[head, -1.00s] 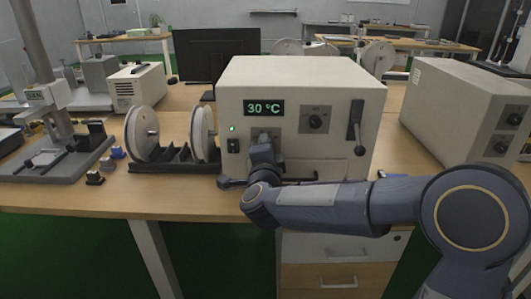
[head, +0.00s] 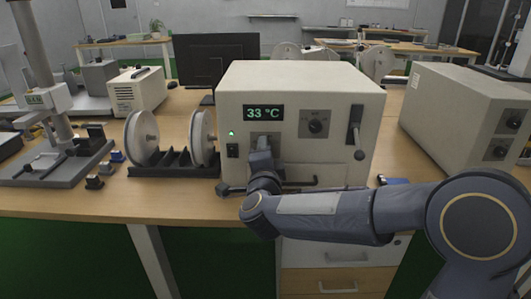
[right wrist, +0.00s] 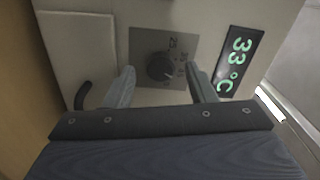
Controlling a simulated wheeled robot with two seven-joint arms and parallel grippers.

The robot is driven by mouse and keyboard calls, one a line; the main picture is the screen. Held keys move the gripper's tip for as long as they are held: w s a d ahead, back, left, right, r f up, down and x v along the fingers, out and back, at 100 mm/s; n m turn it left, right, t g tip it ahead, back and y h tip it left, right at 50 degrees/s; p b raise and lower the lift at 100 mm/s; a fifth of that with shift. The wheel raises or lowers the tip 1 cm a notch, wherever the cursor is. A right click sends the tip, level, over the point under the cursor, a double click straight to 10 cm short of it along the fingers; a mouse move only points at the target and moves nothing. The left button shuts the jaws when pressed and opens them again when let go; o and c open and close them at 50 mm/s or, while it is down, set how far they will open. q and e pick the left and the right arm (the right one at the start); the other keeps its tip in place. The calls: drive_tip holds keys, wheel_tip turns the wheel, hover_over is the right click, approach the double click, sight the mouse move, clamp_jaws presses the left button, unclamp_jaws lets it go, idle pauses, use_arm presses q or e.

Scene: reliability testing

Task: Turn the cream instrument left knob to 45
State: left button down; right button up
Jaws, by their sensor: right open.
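The cream instrument (head: 290,78) stands on the wooden bench, and its green display (head: 263,114) reads 33 °C. The display also shows in the right wrist view (right wrist: 239,62). The left knob (right wrist: 160,67), dark and round on a grey plate, sits between the fingers of my right gripper (right wrist: 160,85) in the right wrist view. The fingers stand apart, one on each side of the knob; I cannot tell whether they touch it. In the head view my right wrist (head: 262,180) hides the left knob. My left gripper is out of view.
A right knob (head: 316,126) and a lever handle (head: 356,132) are on the same front panel. A rack with white reels (head: 142,137) stands to the left, another cream box (head: 466,105) to the right. The bench front edge is mostly clear.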

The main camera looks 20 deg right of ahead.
drive_tip(key=v, duration=0.6)
drive_tip(key=shift+s, duration=0.4)
drive_tip(key=shift+r, duration=0.15)
drive_tip(key=s+d+f+n+g+y, duration=0.2)
drive_tip(key=s+f+n+g+y, duration=0.25)
drive_tip(key=s, duration=0.45)
drive_tip(key=s+d+f+n+g+y, duration=0.1)
drive_tip(key=s+d+f+n+g, duration=0.15)
drive_tip(key=s+f+n, duration=0.55)
drive_tip(key=s+d+f+n+g+y, duration=0.1)
drive_tip(key=s+f+n+g+y, duration=0.3)
drive_tip(key=s, duration=0.7)
wheel_tip(320, 180, up, 25)
drive_tip(key=p, duration=2.3)
drive_tip(key=shift+n+g+h+p, duration=0.3)
drive_tip(key=shift+n+g+h, duration=0.05)
drive_tip(key=shift+n+g, duration=0.1)
